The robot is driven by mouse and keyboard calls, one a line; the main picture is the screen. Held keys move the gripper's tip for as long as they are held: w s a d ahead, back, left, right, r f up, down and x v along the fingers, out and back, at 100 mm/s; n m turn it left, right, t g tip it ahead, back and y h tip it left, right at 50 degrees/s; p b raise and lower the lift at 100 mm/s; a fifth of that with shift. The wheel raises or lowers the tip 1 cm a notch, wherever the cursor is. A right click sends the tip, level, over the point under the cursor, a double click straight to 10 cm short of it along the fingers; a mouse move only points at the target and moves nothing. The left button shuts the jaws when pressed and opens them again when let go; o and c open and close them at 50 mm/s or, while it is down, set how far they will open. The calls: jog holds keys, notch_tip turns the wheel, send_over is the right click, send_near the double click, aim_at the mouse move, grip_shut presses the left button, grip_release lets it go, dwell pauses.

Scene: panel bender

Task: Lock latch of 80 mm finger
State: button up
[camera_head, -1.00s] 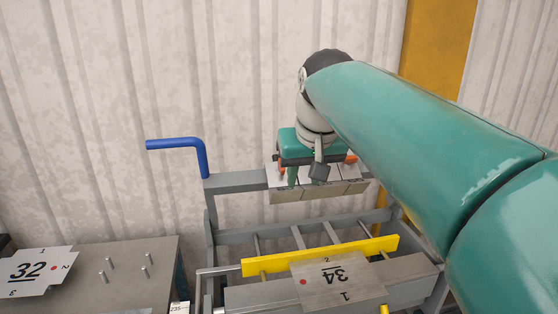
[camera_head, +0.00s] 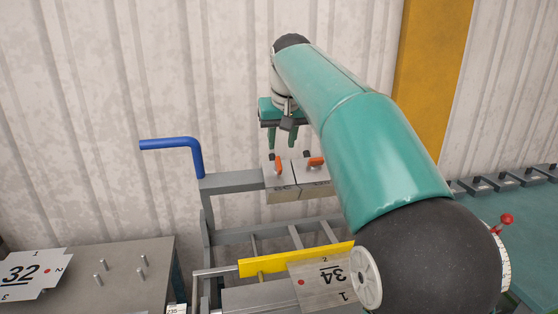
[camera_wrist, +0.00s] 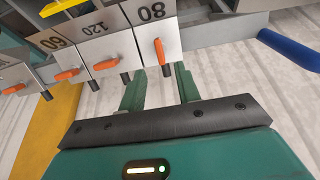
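The 80 mm finger (camera_wrist: 154,38) is a metal block marked 80, at the blue-handle end of a row of fingers in the wrist view. Its orange latch (camera_wrist: 161,51) points along the block, unlike the neighbouring latches, which lie crosswise. The same latch (camera_head: 277,164) stands roughly upright in the head view, at the left of the row. My gripper (camera_wrist: 159,85) is open and empty, its two green fingers apart. In the head view my gripper (camera_head: 283,141) hangs just above the 80 mm finger's latch, not visibly touching it.
The 120 finger (camera_wrist: 108,45) and the 60 finger (camera_wrist: 62,58) sit beside it with crosswise orange latches. A blue handle (camera_head: 172,144) rises at the rail's left end.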

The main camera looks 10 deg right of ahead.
aim_at(279, 162)
jog(key=x, duration=0.7)
jog(key=shift+w+f, duration=0.2)
jog(key=shift+f, duration=0.1)
grip_shut()
